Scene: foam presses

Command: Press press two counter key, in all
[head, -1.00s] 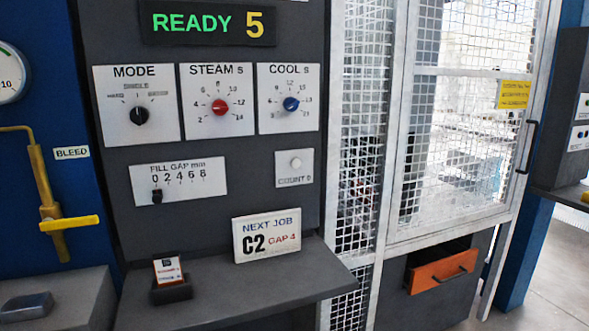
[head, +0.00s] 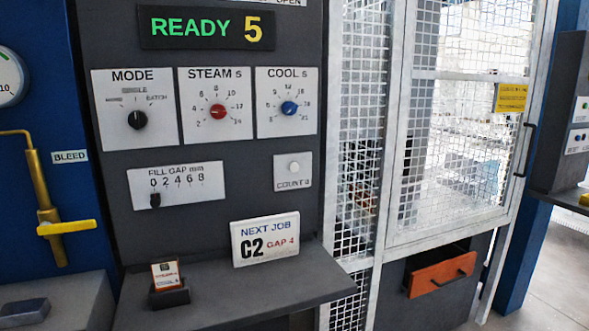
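The counter key is a small round white button (head: 294,167) on a pale plate (head: 292,172) lettered COUNT 0, at the right of the dark control panel (head: 230,195). Nothing covers it. The display (head: 205,28) above reads READY 5. Neither of my grippers is in the head view.
The panel carries a MODE knob (head: 137,119), STEAM knob (head: 217,111), COOL knob (head: 289,107) and FILL GAP slider (head: 155,200). A NEXT JOB C2 GAP 4 sign (head: 265,239) and a small card holder (head: 168,290) stand on the shelf (head: 285,285). A mesh guard door (head: 455,150) is at right.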

